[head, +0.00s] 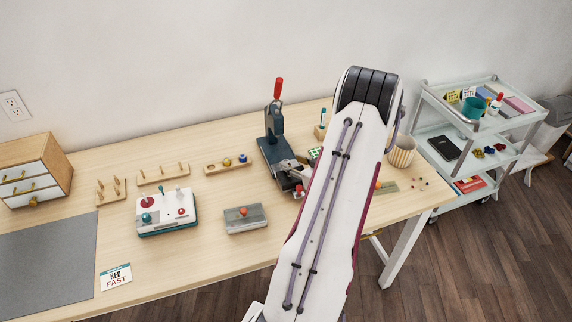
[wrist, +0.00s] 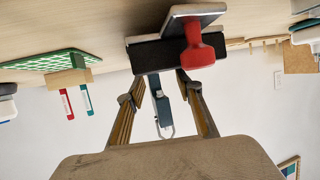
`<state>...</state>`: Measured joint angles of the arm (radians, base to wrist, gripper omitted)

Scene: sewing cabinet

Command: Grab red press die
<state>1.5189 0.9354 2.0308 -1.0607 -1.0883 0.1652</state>
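A small red piece (wrist: 196,45), wider at both ends and narrow in the middle, looks like the red press die. In the wrist view, where the scene appears upside down, it stands on a grey plate (wrist: 190,14) at the dark press. My gripper (wrist: 160,86) is open and empty, with the die just beyond and to the right of its fingertips. In the head view, a bit of red (head: 299,190) shows at the front of the dark blue press (head: 274,152), largely hidden by my arm.
The press's red-tipped lever (head: 278,88) stands up tall. A marker holder (wrist: 69,78) and a green checkered piece (wrist: 50,61) are close by. A button box (head: 245,217), joystick box (head: 167,213) and striped cup (head: 402,152) share the table.

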